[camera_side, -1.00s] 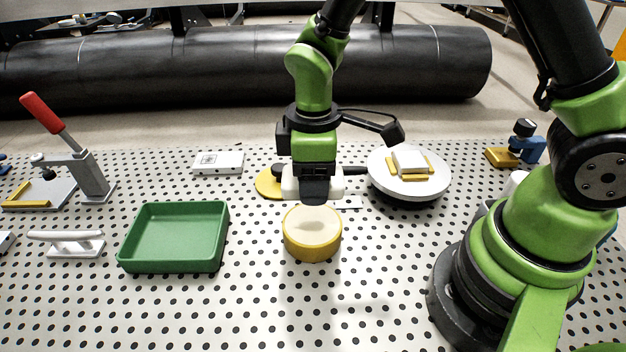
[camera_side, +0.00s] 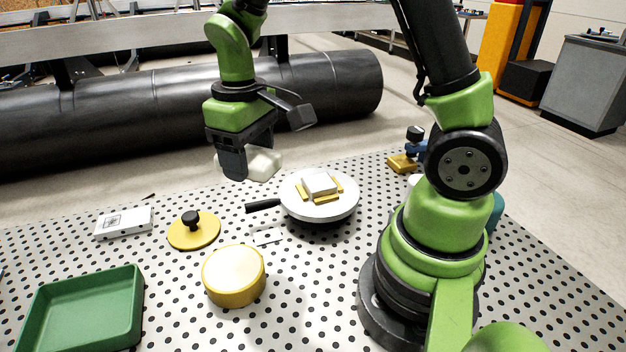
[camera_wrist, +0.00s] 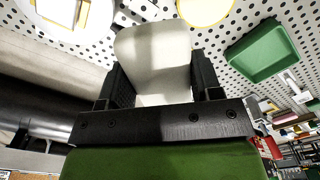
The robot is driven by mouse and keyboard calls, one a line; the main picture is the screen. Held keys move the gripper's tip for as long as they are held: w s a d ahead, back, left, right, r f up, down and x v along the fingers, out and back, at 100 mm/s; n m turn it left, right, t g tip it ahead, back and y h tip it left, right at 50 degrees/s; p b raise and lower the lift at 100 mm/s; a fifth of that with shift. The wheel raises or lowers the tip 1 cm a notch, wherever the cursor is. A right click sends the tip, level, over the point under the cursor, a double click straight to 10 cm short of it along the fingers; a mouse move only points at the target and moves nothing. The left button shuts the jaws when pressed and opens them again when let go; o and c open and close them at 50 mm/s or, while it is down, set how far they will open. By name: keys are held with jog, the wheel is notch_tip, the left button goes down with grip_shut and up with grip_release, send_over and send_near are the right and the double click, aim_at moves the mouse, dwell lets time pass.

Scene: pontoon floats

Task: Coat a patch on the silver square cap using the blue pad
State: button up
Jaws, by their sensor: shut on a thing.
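My gripper (camera_side: 245,166) is shut on a whitish pad (camera_side: 264,163), held in the air above the far part of the board. In the wrist view the pad (camera_wrist: 158,55) sits between both dark fingers; it looks pale, not blue, and its working face cannot be made out. The silver-grey square cap (camera_side: 319,183) lies on a white round turntable (camera_side: 338,211) with yellow blocks around it, to the right of and lower than my gripper. A yellow round tub (camera_side: 235,286) with a pale cream top stands in front; its edge also shows in the wrist view (camera_wrist: 205,8).
A yellow disc lid with a black knob (camera_side: 205,237) lies left of the tub. A green tray (camera_side: 85,312) is front left, a white box (camera_side: 124,222) behind it. A blue-and-yellow clamp (camera_side: 410,153) stands at the back right. A black pipe (camera_side: 130,110) lies behind the board.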

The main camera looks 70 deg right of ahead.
jog(key=d+f+m, duration=0.2)
jog(key=d+m, duration=0.3)
jog(key=d, duration=0.5)
jog(key=m, duration=0.4)
send_over(317, 177)
jog(key=w+d, duration=0.1)
jog(key=f, duration=0.1)
jog(key=shift+w+d+f, duration=0.1)
jog(key=shift+w+f, duration=0.05)
jog(key=shift+f, duration=3.25)
jog(key=shift+s+a+f, duration=0.35)
jog(key=shift+f, duration=0.05)
jog(key=shift+s+a+f, duration=0.1)
jog(key=shift+s+a, duration=2)
jog(key=w+d, duration=0.5)
notch_tip(317, 177, up, 8)
